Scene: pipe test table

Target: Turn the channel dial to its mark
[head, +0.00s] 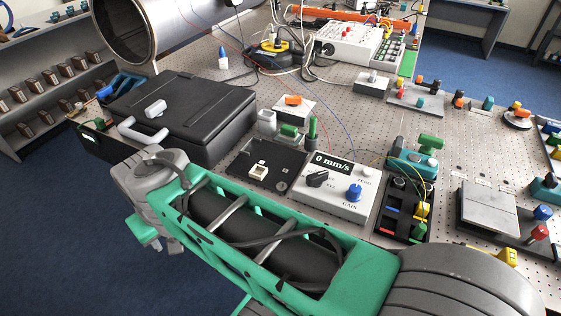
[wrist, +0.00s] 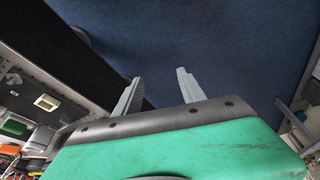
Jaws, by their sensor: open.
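A white instrument box (head: 328,209) with a display reading "0 mm/s" stands on the perforated table, right of centre in the head view. A black pointer dial (head: 317,178) sits on its left part; it appears to be the channel dial. Its small lettering and mark are too small to read. A blue knob (head: 354,193) labelled GAIN is to its right. My gripper (wrist: 159,83) is open and empty in the wrist view, its two grey fingers apart over blue floor and a dark edge. It is away from the dial, and the dial is not recognisable in the wrist view.
My green arm crosses the foreground in front of the box. A black case (head: 180,110) stands left of it, and a black tray (head: 404,208) with coloured parts is to its right. A dark panel (head: 264,168) lies between case and box.

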